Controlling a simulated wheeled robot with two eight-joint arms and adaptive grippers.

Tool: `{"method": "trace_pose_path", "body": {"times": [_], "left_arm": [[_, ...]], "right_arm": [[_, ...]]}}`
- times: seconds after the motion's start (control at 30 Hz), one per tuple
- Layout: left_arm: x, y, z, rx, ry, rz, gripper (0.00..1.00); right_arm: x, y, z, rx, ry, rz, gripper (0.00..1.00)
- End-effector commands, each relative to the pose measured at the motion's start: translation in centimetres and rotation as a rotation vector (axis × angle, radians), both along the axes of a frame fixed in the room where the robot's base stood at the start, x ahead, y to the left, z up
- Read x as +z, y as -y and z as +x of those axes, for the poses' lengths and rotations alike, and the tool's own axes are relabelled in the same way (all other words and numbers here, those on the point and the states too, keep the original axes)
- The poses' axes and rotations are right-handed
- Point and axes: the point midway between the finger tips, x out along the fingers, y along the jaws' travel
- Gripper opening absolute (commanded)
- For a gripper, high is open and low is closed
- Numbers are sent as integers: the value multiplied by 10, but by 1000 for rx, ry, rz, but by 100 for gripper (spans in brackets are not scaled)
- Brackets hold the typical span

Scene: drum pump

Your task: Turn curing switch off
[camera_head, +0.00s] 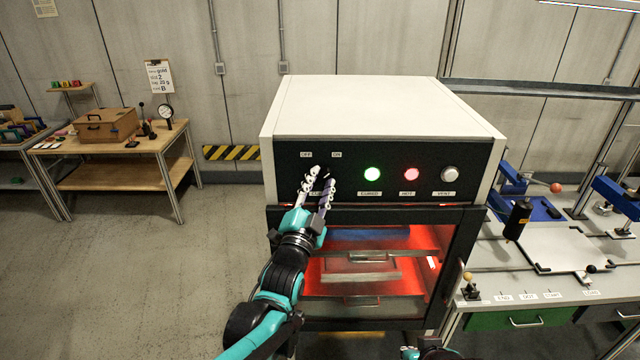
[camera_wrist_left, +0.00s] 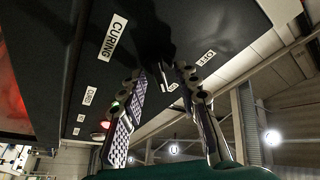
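The curing switch (camera_wrist_left: 155,42) is a dark knob on the oven's black front panel (camera_head: 288,172), between the OFF label (camera_head: 306,154) and the ON label (camera_head: 337,154). My left gripper (camera_head: 321,176) is at the switch and largely covers it in the head view. In the left wrist view its two fingers (camera_wrist_left: 160,76) are apart, one on either side of the dark knob. My right gripper is not clearly visible.
Below, the oven interior glows red around trays (camera_head: 360,268). A workbench (camera_head: 560,250) with blue clamps stands at right.

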Motion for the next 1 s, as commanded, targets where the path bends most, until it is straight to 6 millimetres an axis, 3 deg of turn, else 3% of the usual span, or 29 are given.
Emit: {"method": "trace_pose_path", "body": {"times": [0.17,0.3,0.67,1.0], "left_arm": [[0,0,0,0,0,0,32],[0,0,0,0,0,0,0],[-1,0,0,-1,-1,-15,0],[-3,2,0,-2,-2,-187,0]], "right_arm": [[0,0,0,0,0,0,0],[0,0,0,0,0,0,0],[-1,0,0,0,0,0,0],[-13,0,0,0,0,0,0]]}}
